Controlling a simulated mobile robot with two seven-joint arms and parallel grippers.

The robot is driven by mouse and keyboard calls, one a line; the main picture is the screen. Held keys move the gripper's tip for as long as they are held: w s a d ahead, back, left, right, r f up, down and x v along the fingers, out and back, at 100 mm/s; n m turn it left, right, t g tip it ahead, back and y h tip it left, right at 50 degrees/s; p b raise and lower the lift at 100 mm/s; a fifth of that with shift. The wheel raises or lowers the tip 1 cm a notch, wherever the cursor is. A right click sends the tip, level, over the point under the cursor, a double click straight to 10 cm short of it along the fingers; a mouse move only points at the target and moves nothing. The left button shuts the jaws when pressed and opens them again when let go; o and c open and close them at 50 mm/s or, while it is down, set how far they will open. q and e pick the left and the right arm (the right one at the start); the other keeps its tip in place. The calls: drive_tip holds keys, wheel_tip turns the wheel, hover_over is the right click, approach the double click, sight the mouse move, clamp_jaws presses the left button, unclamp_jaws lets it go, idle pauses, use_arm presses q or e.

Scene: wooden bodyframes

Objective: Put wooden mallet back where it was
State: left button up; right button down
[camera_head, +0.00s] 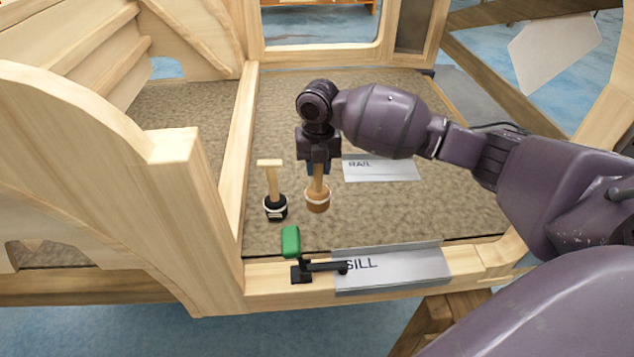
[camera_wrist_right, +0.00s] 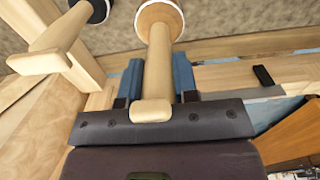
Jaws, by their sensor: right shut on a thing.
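The wooden mallet (camera_head: 317,199), with a brown head and a pale band, is upright, head down, over the brown carpeted floor. My right gripper (camera_head: 318,167) is above it and shut on its handle. In the right wrist view the wooden mallet's handle (camera_wrist_right: 158,60) runs between the blue fingers of my right gripper (camera_wrist_right: 158,82). I cannot tell whether its head touches the floor. My left gripper is not in view.
A black-headed mallet (camera_head: 275,207) stands upright just left of the wooden one. A green-handled clamp (camera_head: 291,242) sits on the front sill beside the SILL plate (camera_head: 392,268). The RAIL plate (camera_head: 381,169) lies behind. Carpet on the right is clear.

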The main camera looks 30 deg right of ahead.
sight(318, 183)
wheel_tip(318, 183, down, 5)
drive_tip(key=shift+f+b, duration=0.1)
drive_tip(key=shift+b, duration=0.45)
drive_tip(key=shift+f, duration=0.25)
drive_tip(key=shift+r, duration=0.15)
drive_tip(key=c, duration=1.1)
unclamp_jaws()
drive_tip(key=shift+o, duration=1.2)
drive_tip(key=shift+f, duration=0.2)
